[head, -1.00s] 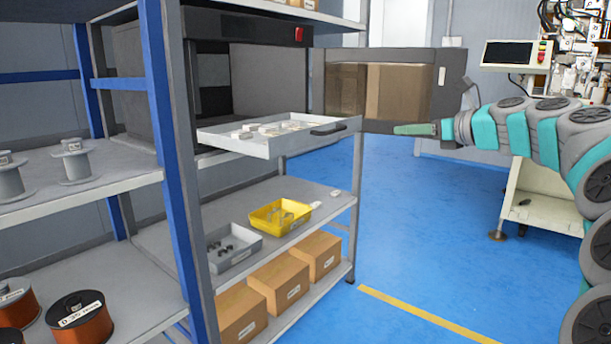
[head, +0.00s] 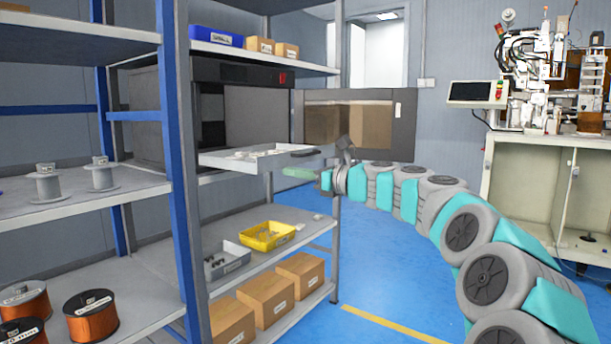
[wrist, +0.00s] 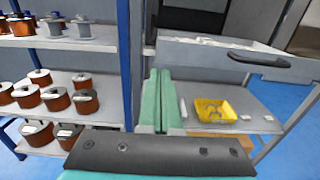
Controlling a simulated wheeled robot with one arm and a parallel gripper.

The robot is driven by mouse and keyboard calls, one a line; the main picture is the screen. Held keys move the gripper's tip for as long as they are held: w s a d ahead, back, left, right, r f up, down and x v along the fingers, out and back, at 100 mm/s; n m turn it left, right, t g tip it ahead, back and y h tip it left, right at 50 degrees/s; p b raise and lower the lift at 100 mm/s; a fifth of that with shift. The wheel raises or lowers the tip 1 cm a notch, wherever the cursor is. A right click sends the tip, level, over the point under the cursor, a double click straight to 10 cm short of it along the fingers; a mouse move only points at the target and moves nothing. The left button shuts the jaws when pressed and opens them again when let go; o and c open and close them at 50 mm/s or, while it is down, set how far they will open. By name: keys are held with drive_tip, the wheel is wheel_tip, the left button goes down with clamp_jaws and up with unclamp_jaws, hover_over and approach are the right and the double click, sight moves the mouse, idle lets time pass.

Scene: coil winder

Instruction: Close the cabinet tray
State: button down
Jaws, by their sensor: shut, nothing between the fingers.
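The cabinet tray (head: 254,162) is a light grey drawer with small pale parts in it. It sticks out of the dark cabinet (head: 243,72) on the shelf unit and has a dark handle on its front. The cabinet's door (head: 372,124), with a brown window, stands open to the right.
A yellow bin (head: 267,236) and a grey bin (head: 226,260) stand on the shelf below the tray. Cardboard boxes sit on the bottom shelf. Wire spools (head: 90,314) fill the left shelves. A winding machine (head: 545,75) stands at right. The blue floor between is open.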

sight(259, 166)
drive_tip(key=x, duration=0.7)
drive_tip(key=shift+f, duration=0.1)
drive_tip(key=shift+w+a, duration=0.45)
drive_tip(key=shift+a, duration=0.1)
